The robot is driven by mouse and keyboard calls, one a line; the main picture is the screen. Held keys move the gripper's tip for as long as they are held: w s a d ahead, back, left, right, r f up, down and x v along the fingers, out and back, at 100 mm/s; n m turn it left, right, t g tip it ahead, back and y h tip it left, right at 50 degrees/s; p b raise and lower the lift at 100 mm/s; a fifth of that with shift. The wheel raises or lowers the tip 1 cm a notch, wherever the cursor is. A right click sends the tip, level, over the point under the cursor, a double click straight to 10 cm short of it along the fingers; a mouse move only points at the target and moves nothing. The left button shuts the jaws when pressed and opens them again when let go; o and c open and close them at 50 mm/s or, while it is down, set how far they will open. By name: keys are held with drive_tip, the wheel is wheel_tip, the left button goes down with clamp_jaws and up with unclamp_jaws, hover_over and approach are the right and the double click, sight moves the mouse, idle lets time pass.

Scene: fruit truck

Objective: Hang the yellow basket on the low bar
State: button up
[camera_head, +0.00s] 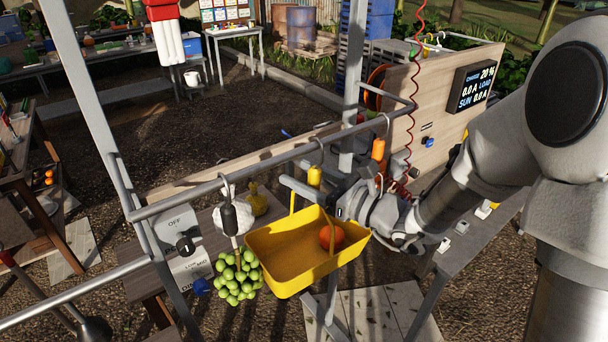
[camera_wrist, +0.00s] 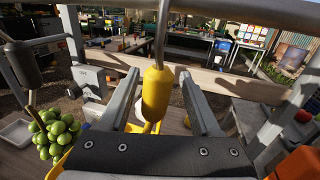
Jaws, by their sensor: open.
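The yellow basket (camera_head: 277,262), with an orange (camera_head: 331,237) inside, hangs below the metal bar (camera_head: 270,163) in the head view. Its yellow grip (camera_head: 314,176) hangs beneath a hook that reaches up to the bar. In the wrist view the grip (camera_wrist: 157,92) stands upright between my fingers, with the hook's wire above it. My gripper (camera_head: 291,172) is open, its fingers on either side of the grip; the wrist view shows a gap on each side (camera_wrist: 158,78). Another metal rail (camera_head: 75,291) runs at lower left. Most of the basket is hidden in the wrist view.
A bunch of green grapes (camera_head: 236,276) hangs from a dark grip (camera_head: 236,218) just left of the basket. A wooden panel with a display (camera_head: 475,84) stands at right, with a coiled red cable (camera_head: 396,165) near my arm. A post (camera_head: 352,85) rises behind the bar.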

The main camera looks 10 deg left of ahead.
drive_tip(key=shift+d, duration=0.1)
drive_tip(key=b+v, duration=0.2)
drive_tip(key=v, duration=1.5)
drive_tip(key=s+a+f+n+g+h, duration=0.25)
drive_tip(key=s+n+g+h, duration=0.5)
drive_tip(key=s+n, duration=0.55)
drive_tip(key=d+r+n+t+h, duration=0.3)
drive_tip(key=d+n+t+h, duration=0.2)
drive_tip(key=d, duration=0.8)
drive_tip(key=n+h, duration=0.3)
drive_tip(key=n, duration=0.2)
drive_tip(key=shift+d+h, duration=0.2)
drive_tip(key=shift+h, duration=0.15)
drive_tip(key=shift+r, duration=0.2)
drive_tip(key=shift+c, duration=1.1)
